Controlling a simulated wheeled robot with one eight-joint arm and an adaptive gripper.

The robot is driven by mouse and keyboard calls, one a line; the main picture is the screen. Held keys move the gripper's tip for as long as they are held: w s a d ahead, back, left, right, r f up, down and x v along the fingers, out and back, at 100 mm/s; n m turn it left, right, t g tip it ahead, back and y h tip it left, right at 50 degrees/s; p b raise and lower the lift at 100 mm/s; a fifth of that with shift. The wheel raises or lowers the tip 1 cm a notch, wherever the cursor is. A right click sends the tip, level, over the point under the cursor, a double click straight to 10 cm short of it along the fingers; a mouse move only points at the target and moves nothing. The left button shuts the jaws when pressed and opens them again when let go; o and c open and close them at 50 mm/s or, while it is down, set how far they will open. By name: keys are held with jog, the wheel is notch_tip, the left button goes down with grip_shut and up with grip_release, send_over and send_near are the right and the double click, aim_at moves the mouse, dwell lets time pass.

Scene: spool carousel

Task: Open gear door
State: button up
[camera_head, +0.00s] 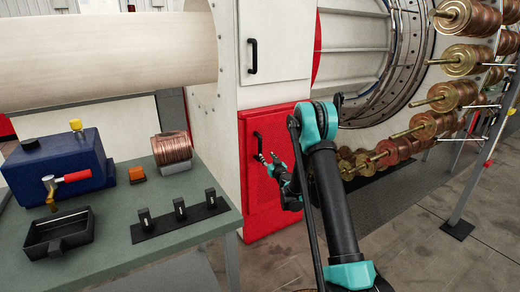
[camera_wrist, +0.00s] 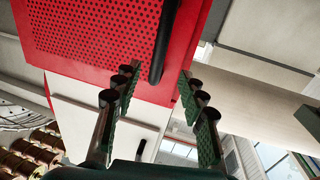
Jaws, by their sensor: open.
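The gear door is a red panel (camera_head: 264,203) low on the white machine housing, and it looks shut. It has a dark upright bar handle (camera_head: 257,142), partly hidden by my gripper. In the wrist view the red perforated door (camera_wrist: 92,32) fills the upper middle, and the black handle (camera_wrist: 162,45) lies at the gap between my fingers. My gripper (camera_head: 267,159) is close in front of the door at the handle. In the wrist view my gripper (camera_wrist: 158,82) is open, with fingers on both sides of the handle's line. I cannot tell whether they touch it.
A white door with a black handle (camera_head: 252,57) is above the red one. A green-grey workbench (camera_head: 112,200) stands at the left with a blue box (camera_head: 58,170), a copper spool (camera_head: 172,148) and a black tray (camera_head: 57,234). Copper spools (camera_head: 467,18) on spindles line the right.

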aim_at(261, 148)
jog(key=x, duration=1.2)
jog(key=shift+c, duration=0.4)
grip_shut()
